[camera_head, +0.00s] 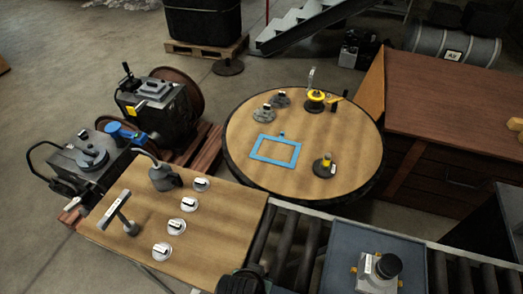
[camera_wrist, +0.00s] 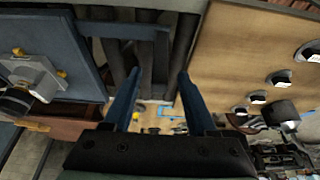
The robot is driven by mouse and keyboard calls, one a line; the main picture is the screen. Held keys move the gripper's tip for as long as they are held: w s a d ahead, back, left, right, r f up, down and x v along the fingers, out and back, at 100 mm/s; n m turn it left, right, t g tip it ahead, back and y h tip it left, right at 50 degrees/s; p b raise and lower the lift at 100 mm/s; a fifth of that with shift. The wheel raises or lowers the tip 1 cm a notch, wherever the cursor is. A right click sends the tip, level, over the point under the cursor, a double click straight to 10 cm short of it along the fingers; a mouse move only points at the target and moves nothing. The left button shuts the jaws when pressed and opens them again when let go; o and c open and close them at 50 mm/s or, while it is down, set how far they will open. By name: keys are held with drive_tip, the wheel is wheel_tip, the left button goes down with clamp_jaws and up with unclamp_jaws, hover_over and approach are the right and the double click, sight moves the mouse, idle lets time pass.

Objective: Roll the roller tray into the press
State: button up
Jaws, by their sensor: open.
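The roller tray (camera_head: 345,238) is a blue-grey flat tray on a roller conveyor. It carries a grey block with a black cylinder (camera_head: 388,266). In the wrist view the tray (camera_wrist: 88,75) is at the upper left, with a dark blue bar (camera_wrist: 110,30) reaching from it towards my fingers. My gripper (camera_wrist: 160,73) is open, its two blue fingers apart. Part of the bar shows between the fingertips; I cannot tell whether it touches them. In the head view my gripper (camera_head: 243,282) is a dark shape at the bottom edge, left of the tray. I cannot clearly identify the press.
Bare rollers (camera_head: 290,245) lie left of the tray, and more rollers (camera_head: 470,278) lie right of it. A wooden table (camera_head: 225,225) with several white-labelled parts is at the left. A round table (camera_head: 335,125) and brown cabinet (camera_head: 440,110) stand behind. A dark box-like body (camera_head: 492,225) is at the right edge.

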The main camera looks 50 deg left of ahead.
drive_tip(key=x, duration=0.7)
drive_tip(key=shift+w+a+f, duration=0.1)
drive_tip(key=shift+w+f, duration=0.05)
drive_tip(key=shift+f, duration=0.1)
clamp_jaws()
idle(1.2)
